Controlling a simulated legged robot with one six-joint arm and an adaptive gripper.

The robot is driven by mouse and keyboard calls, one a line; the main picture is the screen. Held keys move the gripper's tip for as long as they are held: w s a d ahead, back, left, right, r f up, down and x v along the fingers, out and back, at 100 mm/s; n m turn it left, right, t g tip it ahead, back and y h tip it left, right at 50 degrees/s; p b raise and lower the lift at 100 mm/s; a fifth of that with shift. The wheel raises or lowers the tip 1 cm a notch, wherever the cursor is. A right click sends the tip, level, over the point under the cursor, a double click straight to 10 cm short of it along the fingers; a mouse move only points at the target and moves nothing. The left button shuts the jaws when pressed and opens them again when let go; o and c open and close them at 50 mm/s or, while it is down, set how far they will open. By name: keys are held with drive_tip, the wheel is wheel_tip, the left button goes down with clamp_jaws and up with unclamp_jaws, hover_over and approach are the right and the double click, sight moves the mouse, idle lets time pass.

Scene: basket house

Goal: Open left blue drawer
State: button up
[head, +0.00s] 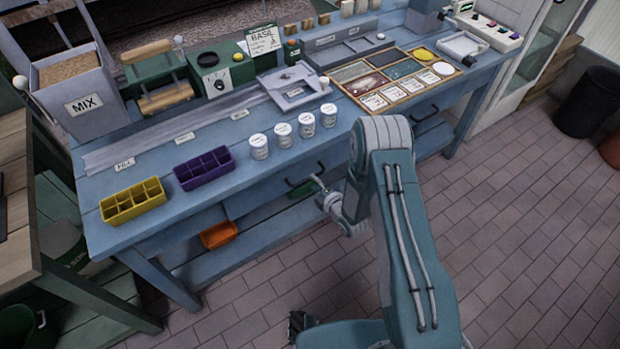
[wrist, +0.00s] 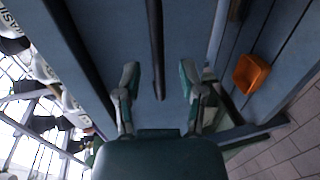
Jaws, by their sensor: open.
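The left blue drawer (head: 252,200) is set under the front edge of the blue workbench and looks shut. Its dark bar handle (head: 290,182) sticks out of the front, partly hidden by my gripper. My gripper (head: 322,198) is in front of the drawer, near the handle's right end. In the wrist view the dark handle (wrist: 156,45) runs from the top edge down between the two open fingers (wrist: 160,80). The fingers stand apart on either side of the handle, and no grip on it shows. The blue drawer front (wrist: 190,30) lies behind it.
On the bench (head: 225,140) stand several white jars (head: 283,135), a purple bin (head: 204,168) and a yellow bin (head: 133,201). An orange bin (head: 218,235) sits on the lower shelf. A second drawer handle (head: 425,113) is farther right. The tiled floor (head: 510,220) is open.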

drive_tip(key=shift+x, duration=1.45)
clamp_jaws()
